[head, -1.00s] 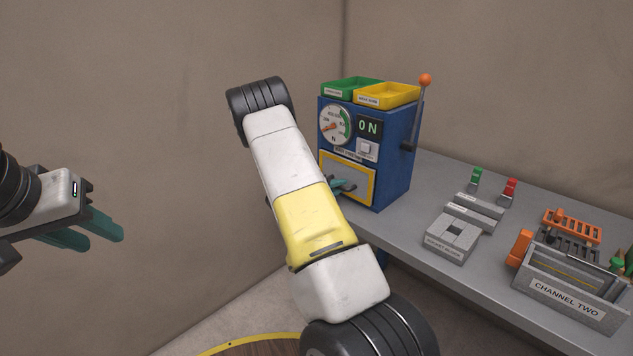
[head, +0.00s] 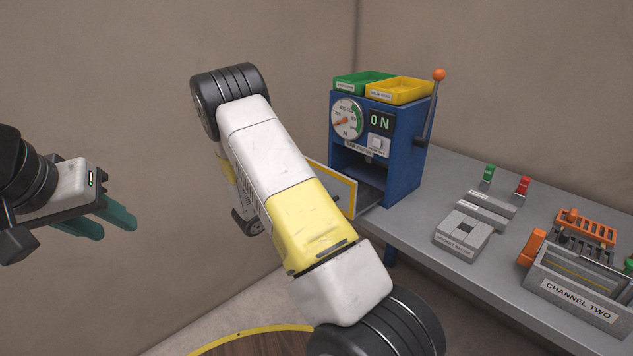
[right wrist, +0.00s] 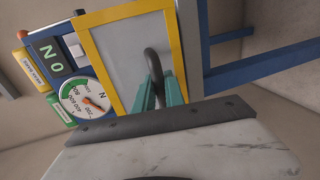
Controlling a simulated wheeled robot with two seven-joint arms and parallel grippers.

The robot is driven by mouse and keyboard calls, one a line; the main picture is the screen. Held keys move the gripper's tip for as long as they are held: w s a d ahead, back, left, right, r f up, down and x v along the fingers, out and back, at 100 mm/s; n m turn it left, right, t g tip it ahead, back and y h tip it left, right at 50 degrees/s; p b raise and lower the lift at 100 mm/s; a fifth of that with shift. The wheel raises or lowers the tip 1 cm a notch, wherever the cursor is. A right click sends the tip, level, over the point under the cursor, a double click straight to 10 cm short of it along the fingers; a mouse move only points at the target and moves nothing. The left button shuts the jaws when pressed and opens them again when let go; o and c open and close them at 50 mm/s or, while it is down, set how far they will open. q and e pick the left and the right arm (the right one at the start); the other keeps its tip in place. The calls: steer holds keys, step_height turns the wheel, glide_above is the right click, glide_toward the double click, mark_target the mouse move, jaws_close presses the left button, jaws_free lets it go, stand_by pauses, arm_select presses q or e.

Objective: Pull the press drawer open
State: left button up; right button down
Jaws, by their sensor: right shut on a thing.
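The blue press (head: 402,150) stands at the left end of the grey table, with a dial, an ON display and an orange-knobbed lever. Its yellow-framed drawer (head: 336,186) is pulled out toward me, and a dark opening shows in the press body. In the right wrist view, my right gripper (right wrist: 159,88) is shut on the drawer's dark curved handle (right wrist: 153,64) in front of the drawer's pale panel. My right arm hides that gripper and much of the drawer in the head view. My left gripper (head: 108,222) hangs empty at the left, its teal fingers apart.
A green tray (head: 350,84) and a yellow tray (head: 399,92) sit on top of the press. A grey socket block (head: 461,238), green and red pieces, an orange rack (head: 585,226) and the CHANNEL TWO box (head: 575,298) occupy the table.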

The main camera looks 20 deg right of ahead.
steer(key=f+v, duration=0.1)
steer(key=v, duration=0.6)
steer(key=shift+s+a+f, duration=0.2)
steer(key=shift+a+f, duration=0.05)
steer(key=shift+a, duration=0.2)
steer(key=c, duration=1.7)
jaws_free()
steer(key=shift+a, duration=0.1)
steer(key=v, duration=0.7)
steer(key=shift+s+a, duration=0.2)
steer(key=shift+a, duration=0.05)
